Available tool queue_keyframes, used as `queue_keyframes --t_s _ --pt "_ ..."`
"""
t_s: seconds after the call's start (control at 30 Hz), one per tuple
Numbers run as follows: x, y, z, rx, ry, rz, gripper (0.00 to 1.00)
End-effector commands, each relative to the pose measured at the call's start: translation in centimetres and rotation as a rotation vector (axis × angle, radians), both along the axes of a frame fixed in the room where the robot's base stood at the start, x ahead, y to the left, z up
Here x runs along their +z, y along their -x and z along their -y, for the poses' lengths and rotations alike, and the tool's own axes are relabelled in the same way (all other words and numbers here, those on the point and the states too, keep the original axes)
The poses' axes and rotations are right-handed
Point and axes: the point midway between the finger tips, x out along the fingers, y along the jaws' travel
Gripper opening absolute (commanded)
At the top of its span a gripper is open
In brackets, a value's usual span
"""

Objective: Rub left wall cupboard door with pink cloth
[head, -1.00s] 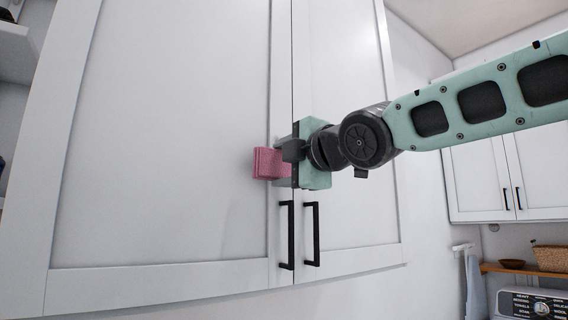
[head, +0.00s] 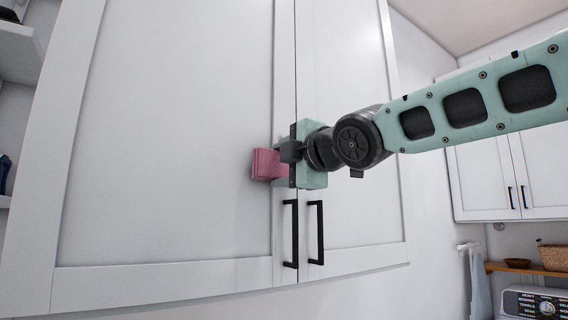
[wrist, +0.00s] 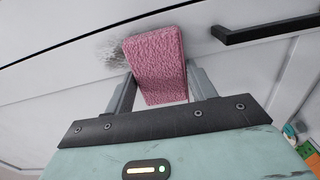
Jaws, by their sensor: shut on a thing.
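The pink cloth (head: 265,164) is a folded pad at the left wall cupboard door (head: 165,150), near that door's right edge and above its black handle (head: 290,233). My gripper (head: 284,162) is shut on the cloth. In the wrist view the cloth (wrist: 157,62) sits between the two fingers of my gripper (wrist: 160,85). A dark grey smudge (wrist: 112,48) shows on the white door beside and behind the cloth. The cloth's far face is hidden, so I cannot tell for sure whether it touches the door.
The right door (head: 350,120) with its own black handle (head: 316,232) stands behind my wrist. Open shelves (head: 18,52) are at the far left. Another white cupboard (head: 490,175), a wooden shelf with a basket (head: 553,256) and an appliance panel (head: 535,303) are at the right.

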Motion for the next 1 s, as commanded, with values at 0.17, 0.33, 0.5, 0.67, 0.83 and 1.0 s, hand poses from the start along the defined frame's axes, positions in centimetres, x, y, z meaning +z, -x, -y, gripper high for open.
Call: queue_keyframes --t_s 0.17,0.33,0.5,0.67,0.83,1.0 --pt "0.1 -0.2 0.0 0.0 0.0 0.0 0.37" --pt "0.4 -0.5 0.6 -0.002 0.001 0.0 0.37" --pt "0.5 -0.9 1.3 -0.002 0.0 -0.001 0.37" --pt "0.4 -1.4 2.1 -0.002 0.001 -0.001 0.37" --pt "0.2 -1.7 2.6 0.0 0.0 0.0 0.37" --pt "0.2 -2.0 3.0 -0.002 0.0 -0.001 0.37"
